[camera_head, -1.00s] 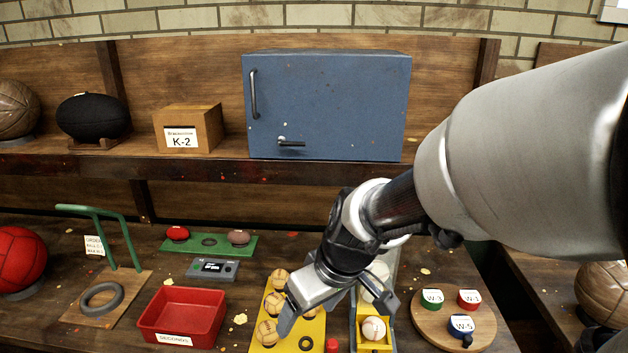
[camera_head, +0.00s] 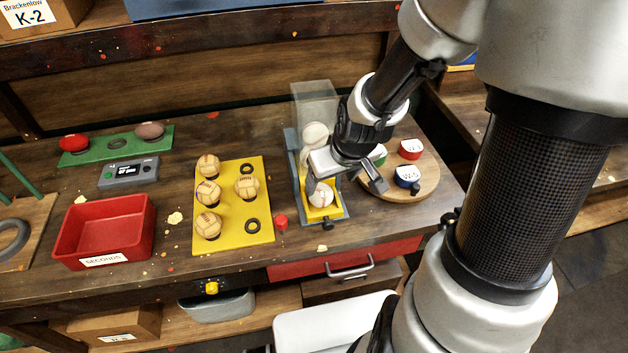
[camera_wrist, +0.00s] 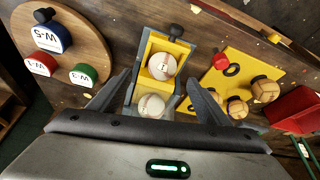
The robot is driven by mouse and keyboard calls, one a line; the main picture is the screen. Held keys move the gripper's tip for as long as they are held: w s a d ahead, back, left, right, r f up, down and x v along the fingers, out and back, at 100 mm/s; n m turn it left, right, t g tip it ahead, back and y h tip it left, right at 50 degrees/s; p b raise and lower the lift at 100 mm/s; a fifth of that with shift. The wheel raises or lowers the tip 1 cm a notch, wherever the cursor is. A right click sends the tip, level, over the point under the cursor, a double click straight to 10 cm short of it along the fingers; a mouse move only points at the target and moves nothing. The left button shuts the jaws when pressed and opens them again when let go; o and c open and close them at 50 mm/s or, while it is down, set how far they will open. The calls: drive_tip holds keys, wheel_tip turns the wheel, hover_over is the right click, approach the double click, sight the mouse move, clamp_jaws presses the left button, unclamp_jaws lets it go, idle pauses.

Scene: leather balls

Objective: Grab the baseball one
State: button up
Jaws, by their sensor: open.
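A white baseball (camera_head: 320,194) with red stitching sits in the yellow front tray of a grey dispenser (camera_head: 291,150) on the bench. A second white ball (camera_head: 315,134) sits behind it in the dispenser, under a clear cover. In the wrist view the front baseball (camera_wrist: 162,66) and the second ball (camera_wrist: 151,106) lie one behind the other between my fingers. My gripper (camera_head: 343,182) is open and empty, above the dispenser beside the front baseball. Both fingers also show in the wrist view (camera_wrist: 155,95), spread either side of the dispenser.
Left of the dispenser is a yellow board (camera_head: 232,232) with several tan balls, and a red knob (camera_head: 281,222). A red tray (camera_head: 104,232) stands further left. A round wooden board (camera_head: 428,188) with labelled red, blue and green containers is at the right, close to my gripper.

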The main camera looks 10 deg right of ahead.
sight(322, 190)
drive_tip(key=b+x, duration=0.1)
drive_tip(key=x, duration=0.2)
drive_tip(key=shift+w+f, duration=0.1)
drive_tip(key=shift+f, duration=0.1)
drive_tip(key=x, duration=0.1)
drive_tip(key=b+x, duration=0.1)
drive_tip(key=x, duration=0.2)
drive_tip(key=shift+w+a+f, duration=0.25)
drive_tip(key=shift+a, duration=0.15)
drive_tip(key=shift+w+f, duration=0.15)
drive_tip(key=shift+f, duration=0.15)
drive_tip(key=c, duration=1.2)
drive_tip(key=shift+r, duration=0.15)
